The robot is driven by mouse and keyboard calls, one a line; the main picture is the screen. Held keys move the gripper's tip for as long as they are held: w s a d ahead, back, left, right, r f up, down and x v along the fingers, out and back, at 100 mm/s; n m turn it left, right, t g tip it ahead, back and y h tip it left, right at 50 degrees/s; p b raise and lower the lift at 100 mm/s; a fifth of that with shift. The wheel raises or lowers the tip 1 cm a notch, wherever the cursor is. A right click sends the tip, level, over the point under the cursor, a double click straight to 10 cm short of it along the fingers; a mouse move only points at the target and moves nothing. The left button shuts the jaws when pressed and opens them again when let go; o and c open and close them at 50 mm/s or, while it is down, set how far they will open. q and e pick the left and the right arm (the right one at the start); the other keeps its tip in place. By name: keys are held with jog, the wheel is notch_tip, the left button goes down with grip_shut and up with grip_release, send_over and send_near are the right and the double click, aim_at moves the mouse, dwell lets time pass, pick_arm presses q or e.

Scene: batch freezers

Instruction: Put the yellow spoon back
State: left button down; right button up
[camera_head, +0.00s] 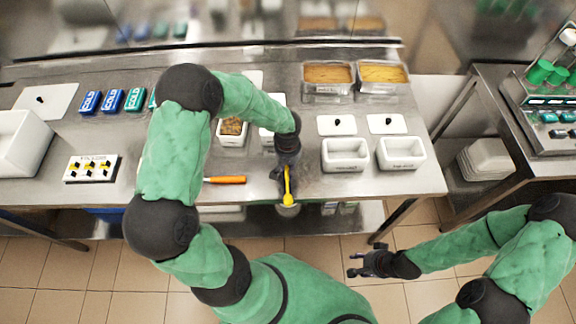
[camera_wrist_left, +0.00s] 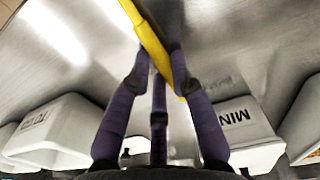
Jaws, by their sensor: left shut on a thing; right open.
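The yellow spoon (camera_head: 288,188) is in my left gripper (camera_head: 286,172), near the front edge of the steel table (camera_head: 300,182). Its round end points toward the front edge. In the left wrist view the spoon (camera_wrist_left: 148,32) runs slantwise between the fingers of my left gripper (camera_wrist_left: 158,75), which are shut on it. The steel surface shows beneath. My right gripper (camera_head: 360,263) is open and empty, out in front of the table over the tiled floor.
Two white bins (camera_head: 345,165) (camera_head: 401,163) stand right of my left gripper. A bin with brown contents (camera_head: 232,128) stands to its left. An orange-handled tool (camera_head: 226,180) lies near the front edge. A white block with yellow-and-black pieces (camera_head: 91,168) is farther left.

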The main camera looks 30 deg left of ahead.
pick_arm(q)
jog(key=shift+f, duration=0.15)
jog(key=c, duration=1.1)
grip_release()
notch_tip(320, 180, up, 12)
jog(key=p, duration=0.2)
jog(key=shift+s, duration=0.1)
